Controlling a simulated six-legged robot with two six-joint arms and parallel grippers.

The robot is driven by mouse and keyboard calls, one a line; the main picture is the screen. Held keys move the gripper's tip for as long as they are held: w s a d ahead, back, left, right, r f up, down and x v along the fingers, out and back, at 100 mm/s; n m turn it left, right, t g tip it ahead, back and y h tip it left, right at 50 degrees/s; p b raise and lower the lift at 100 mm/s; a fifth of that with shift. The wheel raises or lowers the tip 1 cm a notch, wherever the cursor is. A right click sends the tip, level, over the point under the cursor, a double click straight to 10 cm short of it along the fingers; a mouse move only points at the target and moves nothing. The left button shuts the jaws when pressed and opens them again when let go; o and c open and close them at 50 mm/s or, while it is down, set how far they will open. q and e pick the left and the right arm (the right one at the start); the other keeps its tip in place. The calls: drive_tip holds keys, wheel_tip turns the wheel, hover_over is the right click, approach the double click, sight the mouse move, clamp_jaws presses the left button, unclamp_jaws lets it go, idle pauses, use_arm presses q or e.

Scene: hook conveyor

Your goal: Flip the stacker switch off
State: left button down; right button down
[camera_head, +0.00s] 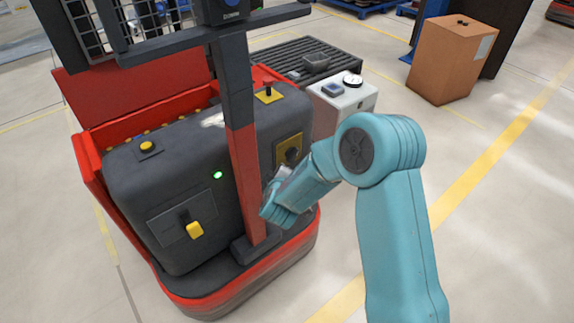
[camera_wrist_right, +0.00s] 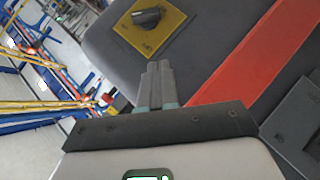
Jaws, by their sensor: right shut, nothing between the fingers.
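The stacker is a red and dark grey machine (camera_head: 130,190) on the left of the head view. Its rotary switch, a black knob on a yellow plate (camera_head: 289,150), sits on the grey housing; the wrist view shows the knob (camera_wrist_right: 148,17) at the top. A small green light (camera_head: 218,175) glows on the housing. My right gripper (camera_head: 284,172) is close to the plate, partly hidden by my wrist. In the wrist view its fingers (camera_wrist_right: 158,66) are together, empty, pointing toward the plate and just short of its lower edge. My left gripper is out of view.
A red and grey mast (camera_head: 240,130) rises just left of the switch. Behind stand a roller conveyor (camera_head: 300,55), a white control box (camera_head: 345,98) and a carton (camera_head: 450,60). Floor at right is clear.

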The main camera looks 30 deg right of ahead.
approach(288, 159)
drive_tip(key=w, duration=0.3)
drive_tip(key=shift+w+d+f+b, duration=0.3)
drive_tip(key=shift+d+f+b, duration=0.05)
drive_tip(key=shift+d+f, duration=0.35)
drive_tip(key=shift+w+d+f+b, duration=0.3)
drive_tip(key=shift+w+d+f, duration=0.05)
drive_tip(key=shift+d+f, duration=0.3)
